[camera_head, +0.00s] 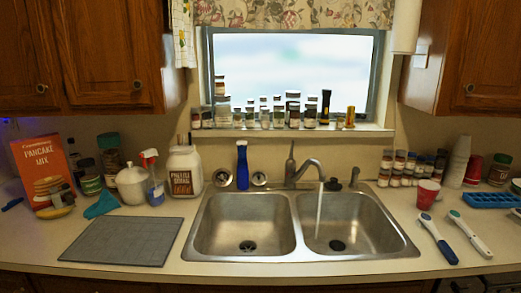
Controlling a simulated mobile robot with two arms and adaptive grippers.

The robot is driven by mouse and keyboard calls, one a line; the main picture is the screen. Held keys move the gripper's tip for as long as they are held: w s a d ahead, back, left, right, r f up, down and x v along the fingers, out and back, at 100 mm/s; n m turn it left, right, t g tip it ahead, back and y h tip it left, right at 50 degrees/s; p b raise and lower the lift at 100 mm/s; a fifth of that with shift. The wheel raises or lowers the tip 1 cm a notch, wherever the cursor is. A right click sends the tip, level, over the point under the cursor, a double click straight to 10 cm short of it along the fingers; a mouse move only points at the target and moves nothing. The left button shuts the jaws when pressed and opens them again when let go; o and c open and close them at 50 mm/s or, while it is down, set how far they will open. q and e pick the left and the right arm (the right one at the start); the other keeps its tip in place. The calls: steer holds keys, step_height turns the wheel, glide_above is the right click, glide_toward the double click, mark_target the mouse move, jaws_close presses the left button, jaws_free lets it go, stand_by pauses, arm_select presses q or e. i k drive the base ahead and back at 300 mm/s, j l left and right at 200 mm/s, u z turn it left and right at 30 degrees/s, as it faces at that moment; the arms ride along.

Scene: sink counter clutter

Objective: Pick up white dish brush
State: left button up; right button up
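A white dish brush (471,235) lies flat on the counter right of the sink, its long white handle pointing toward the front right. Its head end, at the upper left, has a bluish-green part. A second brush (440,242), white at the head end with a dark blue handle, lies just left of it, apart and roughly parallel. Neither of my grippers is in view.
A red cup (427,194) stands behind the brushes. A blue ice tray (491,200) lies to their right rear. The double sink (245,225) has running water in its right basin. Spice jars line the back. The counter in front of the brushes is mostly clear.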

mark_target(453, 215)
steer(key=z, duration=1.4)
